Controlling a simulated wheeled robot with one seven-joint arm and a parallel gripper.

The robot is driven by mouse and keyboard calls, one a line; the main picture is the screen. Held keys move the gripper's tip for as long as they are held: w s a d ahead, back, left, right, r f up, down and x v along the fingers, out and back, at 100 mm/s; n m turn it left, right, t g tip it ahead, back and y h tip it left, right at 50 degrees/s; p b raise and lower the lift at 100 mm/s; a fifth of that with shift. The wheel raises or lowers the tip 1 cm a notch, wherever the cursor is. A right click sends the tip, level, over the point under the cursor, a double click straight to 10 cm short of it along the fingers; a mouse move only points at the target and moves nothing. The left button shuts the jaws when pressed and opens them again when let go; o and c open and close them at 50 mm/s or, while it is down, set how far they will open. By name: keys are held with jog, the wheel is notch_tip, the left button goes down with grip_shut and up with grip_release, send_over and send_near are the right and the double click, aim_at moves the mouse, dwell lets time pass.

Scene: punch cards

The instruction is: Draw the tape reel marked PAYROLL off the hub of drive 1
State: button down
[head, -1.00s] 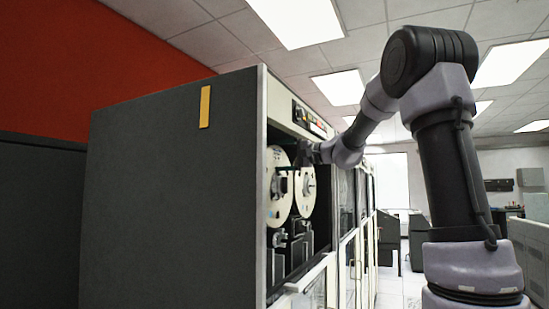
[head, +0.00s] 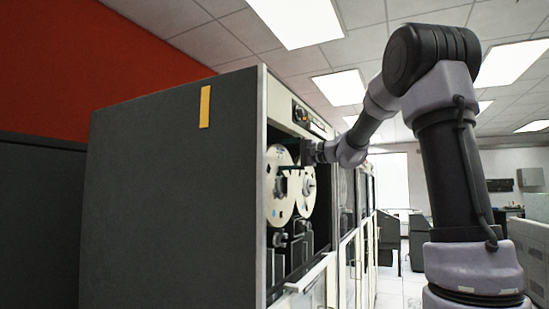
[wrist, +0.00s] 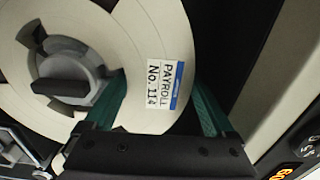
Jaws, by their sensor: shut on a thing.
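The PAYROLL tape reel (wrist: 135,40) is a cream disc with a white label reading "PAYROLL No. 114" and a blue strip. The hub (wrist: 72,75), grey with a dark bar across it, shows in the reel's centre at left in the wrist view. My gripper (wrist: 160,82) is shut on the reel, its green fingers on either side of the labelled part. In the head view my gripper (head: 308,153) is at the upper part of the drive opening, by two pale reels (head: 279,206). Their labels are too small to read there. I cannot tell how far the reel sits on the hub.
The dark side panel (head: 170,190) of the drive cabinet, with a yellow strip, fills the left of the head view. More cabinets (head: 368,215) continue the row. The aisle floor beyond is open.

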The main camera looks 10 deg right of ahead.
jog(key=v, duration=0.6)
jog(key=shift+d, duration=0.15)
dwell(2.4)
jog(key=v, duration=1.1)
dwell(0.3)
jog(key=shift+s+r, duration=0.1)
jog(key=shift+s, duration=0.05)
dwell(0.4)
